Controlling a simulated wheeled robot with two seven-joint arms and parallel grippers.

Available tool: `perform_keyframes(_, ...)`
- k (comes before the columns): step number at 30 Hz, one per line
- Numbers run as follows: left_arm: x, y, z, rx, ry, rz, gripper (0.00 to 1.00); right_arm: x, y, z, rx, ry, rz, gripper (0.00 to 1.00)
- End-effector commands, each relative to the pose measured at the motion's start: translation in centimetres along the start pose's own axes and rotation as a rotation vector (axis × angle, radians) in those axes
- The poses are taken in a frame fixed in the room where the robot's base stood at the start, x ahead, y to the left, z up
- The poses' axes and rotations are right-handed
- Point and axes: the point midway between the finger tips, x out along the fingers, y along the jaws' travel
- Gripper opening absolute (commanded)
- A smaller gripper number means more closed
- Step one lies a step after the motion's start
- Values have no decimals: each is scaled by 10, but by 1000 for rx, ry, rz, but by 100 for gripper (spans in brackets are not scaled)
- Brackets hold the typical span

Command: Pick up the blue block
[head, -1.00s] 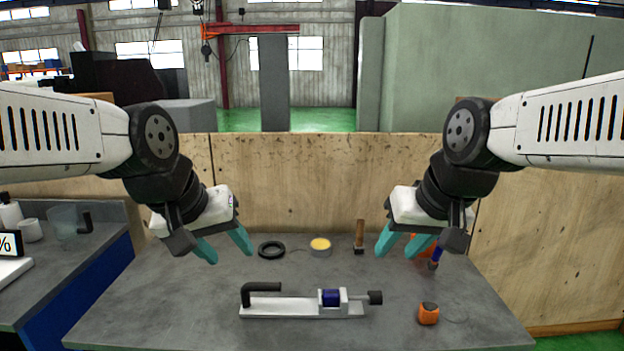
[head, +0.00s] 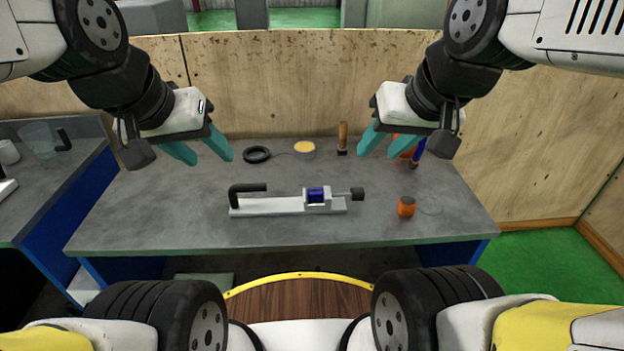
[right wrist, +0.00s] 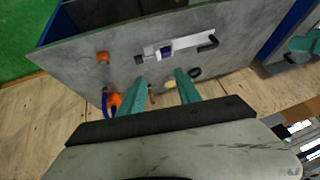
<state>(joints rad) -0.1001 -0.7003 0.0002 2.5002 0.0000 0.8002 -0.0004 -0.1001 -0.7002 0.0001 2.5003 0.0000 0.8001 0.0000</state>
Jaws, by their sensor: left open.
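The blue block (head: 317,195) sits in the white clamp of a small fixture (head: 275,207) on the grey table. It also shows in the right wrist view (right wrist: 166,52), held between the clamp's parts. My left gripper (head: 205,152) is open and empty above the table's left back part, behind and left of the fixture. My right gripper (head: 378,146) is open and empty above the back right part, with its teal fingers apart in the right wrist view (right wrist: 160,88). Both grippers are well apart from the block.
An orange and blue item (head: 417,150) lies behind my right gripper. A wooden panel (head: 290,85) stands behind. The table's front left is clear.

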Motion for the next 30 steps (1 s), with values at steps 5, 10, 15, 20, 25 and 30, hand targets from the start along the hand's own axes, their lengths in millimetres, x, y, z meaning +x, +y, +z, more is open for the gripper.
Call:
perform_keyframes(5,0,0,0,0,0,0,49,0,0,0,0,0,0,40)
perform_keyframes(10,0,0,0,0,0,0,49,0,0,0,0,0,0,40)
perform_keyframes(15,0,0,0,-1,0,0,49,2,0,-3,-21,-11,7,58)
perform_keyframes(20,0,0,0,-1,0,0,49,21,2,-23,-174,-88,44,58)
perform_keyframes(25,0,0,0,0,0,0,49,64,2,-57,-467,-229,69,58)
perform_keyframes(30,0,0,0,-1,0,0,49,122,-2,-83,-766,-360,35,58)
